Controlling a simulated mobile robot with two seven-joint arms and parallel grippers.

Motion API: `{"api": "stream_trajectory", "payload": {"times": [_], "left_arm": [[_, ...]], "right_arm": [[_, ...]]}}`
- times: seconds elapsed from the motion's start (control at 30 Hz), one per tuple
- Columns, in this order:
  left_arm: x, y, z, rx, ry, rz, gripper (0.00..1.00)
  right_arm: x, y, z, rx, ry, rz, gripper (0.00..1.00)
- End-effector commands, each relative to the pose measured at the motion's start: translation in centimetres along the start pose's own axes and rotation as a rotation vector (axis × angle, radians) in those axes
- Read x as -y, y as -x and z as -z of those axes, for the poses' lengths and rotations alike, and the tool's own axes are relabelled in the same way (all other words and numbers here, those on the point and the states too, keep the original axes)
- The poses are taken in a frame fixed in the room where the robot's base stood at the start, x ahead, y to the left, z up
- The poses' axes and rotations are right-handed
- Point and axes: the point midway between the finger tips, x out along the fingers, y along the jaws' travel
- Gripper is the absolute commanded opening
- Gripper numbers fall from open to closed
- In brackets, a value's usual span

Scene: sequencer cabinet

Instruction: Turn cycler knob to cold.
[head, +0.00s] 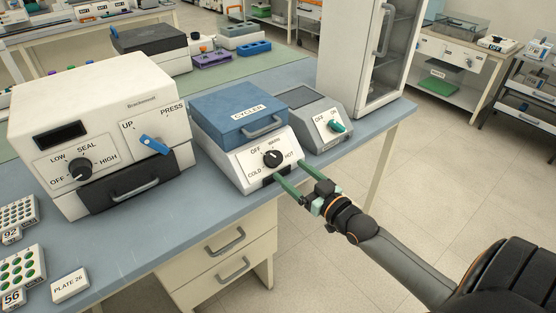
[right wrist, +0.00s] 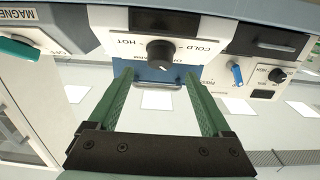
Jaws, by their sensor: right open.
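The cycler (head: 240,115) is a white box with a blue lid on the blue bench. Its black round knob (head: 272,158) sits on the sloped front, ringed by OFF, WARM, HOT and COLD labels. The knob's pointer is too small to read surely. My right gripper (head: 293,172) is open, its two green fingers apart just in front of the knob, and holds nothing. In the right wrist view, upside down, the knob (right wrist: 160,52) shows between and beyond the fingertips (right wrist: 158,78), apart from them. My left gripper is not in view.
A white sealer (head: 95,130) with a black knob and a blue lever stands left of the cycler. A grey device (head: 315,115) with a green knob stands close on the right, beside a white cabinet (head: 345,60). Tube racks (head: 18,265) lie at the bench's near left.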

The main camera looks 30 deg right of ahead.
Motion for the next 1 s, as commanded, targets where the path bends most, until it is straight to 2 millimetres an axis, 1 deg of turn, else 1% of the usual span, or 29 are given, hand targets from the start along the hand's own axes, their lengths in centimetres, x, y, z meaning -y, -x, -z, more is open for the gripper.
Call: {"api": "stream_trajectory", "payload": {"times": [0.03, 0.2, 0.4, 0.57, 0.83, 0.87, 1.0], "left_arm": [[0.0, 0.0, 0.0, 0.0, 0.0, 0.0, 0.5], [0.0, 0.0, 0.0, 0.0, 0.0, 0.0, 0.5], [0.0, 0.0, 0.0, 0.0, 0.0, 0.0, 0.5], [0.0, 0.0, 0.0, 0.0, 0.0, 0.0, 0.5], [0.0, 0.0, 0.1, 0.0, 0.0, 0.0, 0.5], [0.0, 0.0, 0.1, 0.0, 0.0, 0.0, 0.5], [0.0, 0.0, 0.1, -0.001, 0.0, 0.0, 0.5]], "right_arm": [[0.0, -0.9, 0.2, -0.004, 0.0, -0.001, 0.83], [0.0, -3.4, 0.1, -0.001, 0.0, 0.0, 0.83], [0.0, -5.5, 0.0, 0.0, 0.0, 0.0, 0.83], [0.0, -6.2, 0.0, 0.001, 0.001, 0.0, 0.83], [0.0, -6.2, -0.1, 0.002, 0.001, 0.0, 0.83], [0.0, -6.2, -0.1, 0.002, 0.001, 0.0, 0.82], [0.0, -6.2, 0.0, 0.001, 0.001, 0.0, 0.66]]}}
